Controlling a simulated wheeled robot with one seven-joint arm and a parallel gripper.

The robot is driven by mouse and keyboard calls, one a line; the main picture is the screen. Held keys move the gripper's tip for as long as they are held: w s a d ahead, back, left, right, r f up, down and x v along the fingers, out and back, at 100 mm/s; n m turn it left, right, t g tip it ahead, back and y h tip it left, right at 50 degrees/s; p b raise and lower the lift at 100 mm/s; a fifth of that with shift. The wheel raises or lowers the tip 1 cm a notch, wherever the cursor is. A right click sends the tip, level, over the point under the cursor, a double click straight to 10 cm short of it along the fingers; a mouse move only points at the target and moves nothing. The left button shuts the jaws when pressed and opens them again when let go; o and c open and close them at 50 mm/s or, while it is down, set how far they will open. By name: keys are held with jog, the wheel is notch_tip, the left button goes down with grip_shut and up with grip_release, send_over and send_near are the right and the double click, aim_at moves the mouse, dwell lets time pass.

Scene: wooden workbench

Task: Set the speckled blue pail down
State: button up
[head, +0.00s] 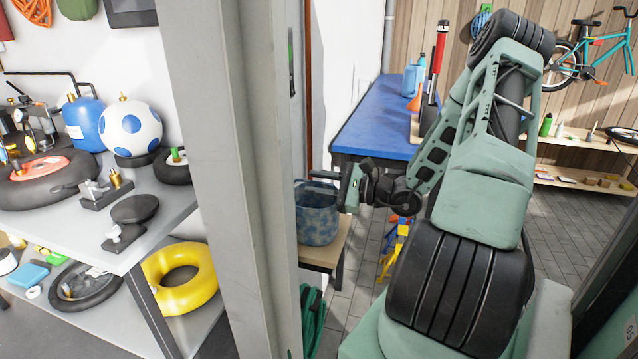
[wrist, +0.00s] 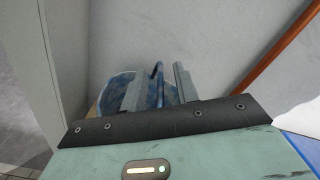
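The speckled blue pail (head: 317,222) is upright on a small wooden stool (head: 328,256) in the head view, and appears to rest on it. Its left edge is partly hidden by the grey post. My gripper (head: 322,180) is at the pail's rim, reaching in from the right. In the wrist view my gripper's two fingers (wrist: 160,88) stand apart. A dark blue strip of the pail's handle (wrist: 156,85) shows between them, with a gap visible to the right finger. The pail (wrist: 114,88) lies behind the fingers, mostly hidden by them and the gripper body.
A grey post (head: 225,180) stands close left of the pail. A blue-topped workbench (head: 375,122) is behind it, and a white wall rises beside it. A yellow stepped item (head: 394,256) stands on the floor to the right. A shelf (head: 150,235) with tyres fills the left.

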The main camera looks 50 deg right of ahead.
jog(key=shift+r, duration=0.15)
jog(key=v, duration=1.2)
jog(key=shift+b, duration=0.4)
